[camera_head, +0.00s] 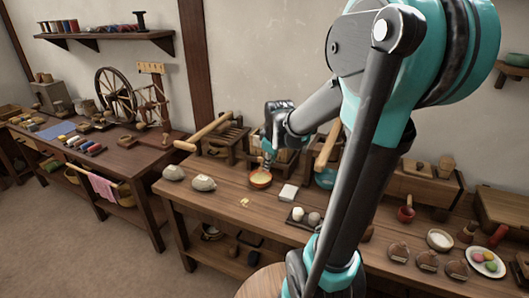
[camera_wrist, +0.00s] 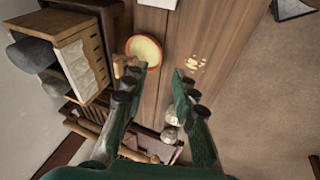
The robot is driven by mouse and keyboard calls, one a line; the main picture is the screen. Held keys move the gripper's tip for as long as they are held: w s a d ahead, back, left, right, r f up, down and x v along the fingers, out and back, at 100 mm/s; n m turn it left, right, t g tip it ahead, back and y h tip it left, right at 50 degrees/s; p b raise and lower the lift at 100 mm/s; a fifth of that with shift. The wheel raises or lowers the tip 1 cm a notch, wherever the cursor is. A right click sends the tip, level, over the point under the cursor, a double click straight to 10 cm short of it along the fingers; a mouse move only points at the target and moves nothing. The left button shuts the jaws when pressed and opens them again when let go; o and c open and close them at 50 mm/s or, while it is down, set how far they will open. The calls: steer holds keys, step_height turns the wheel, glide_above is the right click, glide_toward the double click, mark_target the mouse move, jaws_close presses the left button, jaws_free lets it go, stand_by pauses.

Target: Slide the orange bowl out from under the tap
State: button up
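The orange bowl (camera_head: 260,180), with a pale yellow inside, stands on the wooden bench below my gripper (camera_head: 268,158). In the wrist view the bowl (camera_wrist: 157,42) lies just beyond the left fingertip. A small wooden piece that looks like the tap (camera_wrist: 124,66) sticks out from a wooden box and overlaps the bowl's near left edge. My gripper (camera_wrist: 158,82) is open there, its fingers apart with only bench top between them. In the head view my gripper hides the tap, and I cannot tell whether a finger touches the bowl.
Wooden boxes (camera_head: 222,138) with long handles line the back. Round stones (camera_head: 203,183) sit at the left.

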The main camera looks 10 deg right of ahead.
steer(key=shift+w+a+r+n+g, duration=0.15)
steer(key=shift+w+n+g, duration=0.2)
steer(key=shift+w+n, duration=0.75)
steer(key=shift+w+a+r+n+g, duration=0.15)
steer(key=shift+w+n+g, duration=0.25)
steer(key=shift+n, duration=1.3)
steer(key=shift+w+a+r+n+g, duration=0.2)
steer(key=shift+w+n, duration=0.6)
steer(key=shift+n, duration=0.6)
steer(key=shift+d+f, duration=0.15)
steer(key=x, duration=1.7)
steer(key=shift+f, duration=0.15)
jaws_close()
